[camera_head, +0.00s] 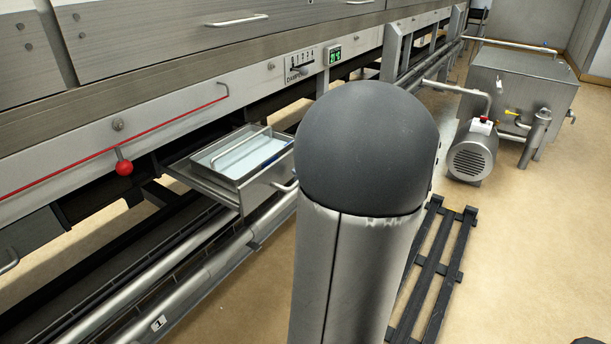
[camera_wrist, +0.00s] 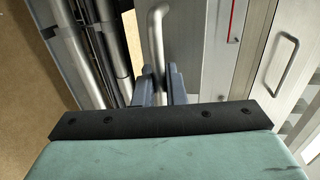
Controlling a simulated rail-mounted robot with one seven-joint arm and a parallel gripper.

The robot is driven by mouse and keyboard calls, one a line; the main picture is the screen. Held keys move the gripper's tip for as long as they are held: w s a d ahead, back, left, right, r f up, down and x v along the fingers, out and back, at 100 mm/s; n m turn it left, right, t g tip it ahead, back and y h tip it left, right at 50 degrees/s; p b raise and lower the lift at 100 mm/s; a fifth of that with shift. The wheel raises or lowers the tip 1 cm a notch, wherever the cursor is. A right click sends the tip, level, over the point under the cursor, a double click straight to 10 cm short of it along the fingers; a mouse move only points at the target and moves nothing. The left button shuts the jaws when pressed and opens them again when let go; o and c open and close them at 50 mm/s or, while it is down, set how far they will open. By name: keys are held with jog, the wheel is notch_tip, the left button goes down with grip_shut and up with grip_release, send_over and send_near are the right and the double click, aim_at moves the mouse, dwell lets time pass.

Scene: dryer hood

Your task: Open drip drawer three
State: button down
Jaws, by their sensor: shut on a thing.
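A steel drip drawer (camera_head: 240,196) juts out from under the machine in the head view, with a shallow tray of pale liquid inside. Its number is not readable. Part of a handle (camera_head: 284,187) shows on its front, beside my arm, which hides the rest. In the wrist view, my gripper (camera_wrist: 160,88) has its two dark fingers on either side of a bent metal bar handle (camera_wrist: 157,38) and is shut on it. My gripper is hidden behind my arm in the head view. Another handle (camera_head: 8,262) shows at the far left under the machine.
A red cord (camera_head: 120,143) with a red ball (camera_head: 124,168) hangs along the machine front. Pipes (camera_head: 195,275) run low beneath the drawer. A dark slatted pallet (camera_head: 437,262), a motor (camera_head: 472,152) and a steel tank (camera_head: 522,85) stand right. Floor between is open.

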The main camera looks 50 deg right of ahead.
jog(key=c, duration=1.6)
grip_release()
jog(key=p+v, duration=0.3)
jog(key=v, duration=1.4)
jog(key=shift+s, duration=0.25)
